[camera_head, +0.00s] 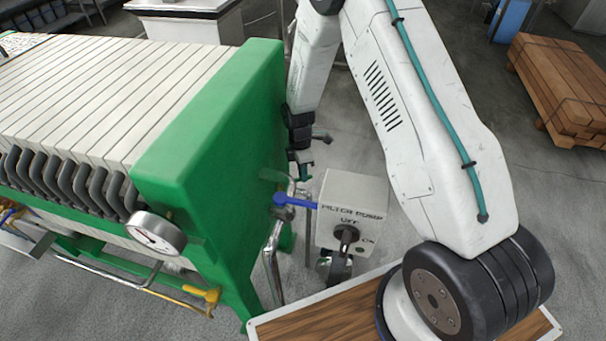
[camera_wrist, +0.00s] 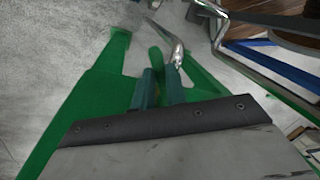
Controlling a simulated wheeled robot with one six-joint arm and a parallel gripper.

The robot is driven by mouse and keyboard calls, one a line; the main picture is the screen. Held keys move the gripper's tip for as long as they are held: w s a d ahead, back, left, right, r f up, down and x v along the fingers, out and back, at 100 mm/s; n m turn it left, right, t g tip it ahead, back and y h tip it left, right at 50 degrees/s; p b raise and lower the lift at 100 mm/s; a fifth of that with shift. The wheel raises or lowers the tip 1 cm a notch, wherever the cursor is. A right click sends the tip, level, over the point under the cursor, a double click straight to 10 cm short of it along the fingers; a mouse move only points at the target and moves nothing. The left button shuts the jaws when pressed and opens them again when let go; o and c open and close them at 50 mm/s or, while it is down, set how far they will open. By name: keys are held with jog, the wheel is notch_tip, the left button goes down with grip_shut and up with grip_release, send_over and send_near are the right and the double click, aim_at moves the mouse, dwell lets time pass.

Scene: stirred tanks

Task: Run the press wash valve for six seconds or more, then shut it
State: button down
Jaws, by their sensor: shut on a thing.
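A green lever handle (camera_wrist: 156,58) shows between the teal fingertips of my gripper (camera_wrist: 160,82) in the wrist view. The jaws are shut on it. In the head view my gripper (camera_head: 304,165) points down beside the right end of the green filter press frame (camera_head: 215,145), and the green lever (camera_head: 271,175) meets its fingers there. No label for the wash valve is readable, and the valve body is mostly hidden behind the fingers and frame. A bent metal pipe (camera_wrist: 177,52) runs beside the lever.
A blue lever (camera_head: 297,203) and a grey filter pump box (camera_head: 350,212) with a black knob stand close below my gripper. A gauge (camera_head: 156,232) and a yellow lever (camera_head: 203,296) are on the press front. Wooden beams (camera_head: 565,85) lie at the right.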

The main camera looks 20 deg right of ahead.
jog(key=shift+w+n, duration=0.2)
jog(key=shift+n, duration=0.3)
jog(key=c, duration=1.4)
grip_release()
jog(key=shift+r, duration=0.1)
notch_tip(320, 180, up, 8)
jog(key=w, duration=0.1)
jog(key=shift+w+f, duration=0.25)
jog(key=shift+w, duration=0.05)
